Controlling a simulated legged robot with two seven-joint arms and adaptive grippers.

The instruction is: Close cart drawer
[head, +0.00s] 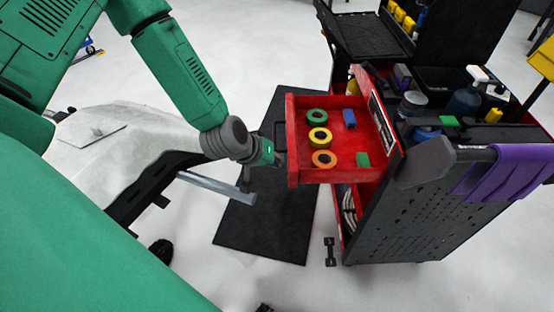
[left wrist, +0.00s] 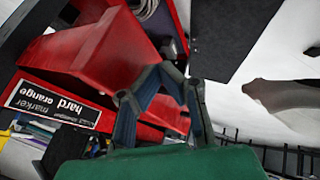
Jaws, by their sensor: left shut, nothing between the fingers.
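The red cart drawer (head: 291,130) is pulled out to the left from the black tool cart (head: 400,215). Inside it lie green, yellow and orange tape rolls (head: 319,138), a blue block (head: 349,119) and a green block (head: 363,160). My left gripper (head: 279,152) is shut and empty, at the outer left face of the drawer; I cannot tell whether it touches. In the left wrist view my gripper fingers (left wrist: 167,76) show in front of red drawer surfaces (left wrist: 95,50). My right gripper is not in view.
The cart top holds jars and bottles (head: 464,101), and purple wrap (head: 505,170) hangs over its side. A dark mat (head: 262,225) lies on the pale floor below the drawer. A dark frame with a grey bar (head: 215,187) stands below my left arm.

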